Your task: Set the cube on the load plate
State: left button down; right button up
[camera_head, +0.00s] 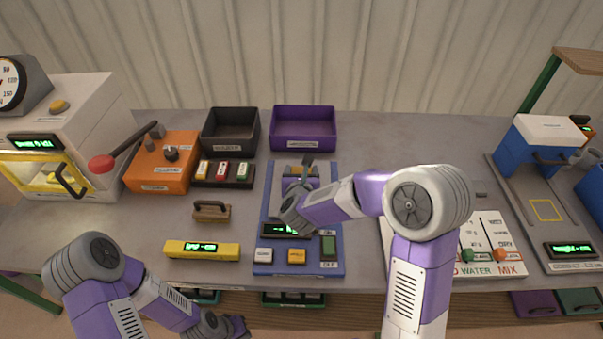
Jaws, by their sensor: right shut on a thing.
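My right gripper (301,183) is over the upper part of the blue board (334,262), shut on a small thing. A narrow brown-olive piece (307,160) shows just beyond its fingers. I cannot tell whether this is the held thing or part of the board, and I cannot make out a cube there. A press stand at the right has a grey base plate with a yellow square outline (545,210); the square looks bare. I cannot tell whether it is the load plate. My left gripper (236,325) is low at the front edge, its jaws unclear.
A black tray (230,148) and a purple tray (303,143) stand at the back. An orange box (150,188) and a white machine with a red-knobbed lever stand left. A yellow display bar (201,250) and a wooden-handled block (211,207) lie nearer. A white mix panel (490,225) lies right.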

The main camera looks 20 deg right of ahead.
jog(key=shift+b, duration=0.3)
jog(key=o, duration=1.4)
jog(key=shift+r+p, duration=0.15)
jog(key=shift+p, duration=0.25)
jog(key=v, duration=1.1)
jog(key=shift+s+r+p, duration=0.1)
jog(key=shift+s+p, duration=0.2)
jog(key=shift+p, duration=0.1)
jog(key=shift+s, duration=0.15)
